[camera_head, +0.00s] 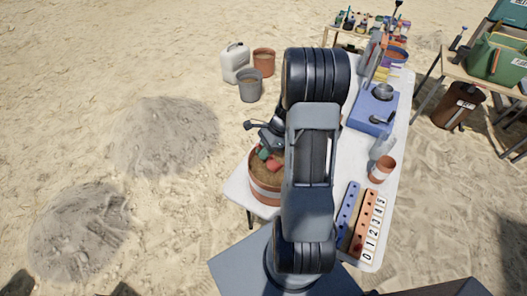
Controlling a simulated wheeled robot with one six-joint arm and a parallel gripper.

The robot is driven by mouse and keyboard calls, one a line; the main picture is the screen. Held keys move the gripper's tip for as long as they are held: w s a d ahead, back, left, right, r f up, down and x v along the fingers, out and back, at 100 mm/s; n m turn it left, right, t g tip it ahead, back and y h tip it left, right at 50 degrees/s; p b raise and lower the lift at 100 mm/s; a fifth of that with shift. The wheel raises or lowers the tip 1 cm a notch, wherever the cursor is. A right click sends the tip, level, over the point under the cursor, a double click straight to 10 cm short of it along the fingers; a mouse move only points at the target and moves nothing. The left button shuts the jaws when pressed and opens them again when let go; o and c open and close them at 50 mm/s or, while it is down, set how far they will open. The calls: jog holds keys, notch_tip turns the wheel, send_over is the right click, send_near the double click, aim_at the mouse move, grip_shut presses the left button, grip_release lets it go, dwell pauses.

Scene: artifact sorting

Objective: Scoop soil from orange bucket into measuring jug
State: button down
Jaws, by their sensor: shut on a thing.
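The orange bucket (264,196), with a pale band around it, stands at the near left end of the white table and holds brown soil (259,171). My gripper (268,154) is over the bucket, partly hidden by my arm. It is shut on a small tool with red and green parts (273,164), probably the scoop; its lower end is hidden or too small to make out. A clear vessel (382,146), probably the measuring jug, stands on the table right of my arm. I cannot tell its contents.
A small orange pot (381,170) stands near the clear vessel. A blue block strip (347,212) and a number board (373,228) lie nearer. A blue tray (372,108) with a metal bowl (383,91) is farther back. My arm hides the table's middle.

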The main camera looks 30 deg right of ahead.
jog(key=shift+r+p, duration=1)
jog(key=shift+r, duration=0.5)
jog(key=shift+a+h, duration=0.25)
jog(key=shift+h, duration=0.15)
jog(key=shift+w+a+f+g+h, duration=0.15)
jog(key=shift+a+g+h, duration=0.15)
jog(key=shift+h, duration=0.3)
jog(key=shift+w+a+f+g+h, duration=0.1)
jog(key=shift+a+g+h, duration=0.15)
jog(key=shift+h, duration=0.35)
jog(key=shift+w+a+f+g+h, duration=0.1)
jog(key=shift+a+g+h, duration=0.15)
jog(key=shift+h, duration=0.4)
jog(key=shift+w+a+f+g+h, duration=0.1)
jog(key=shift+a+g+h, duration=0.1)
jog(key=shift+h, duration=0.45)
jog(key=shift+m, duration=0.3)
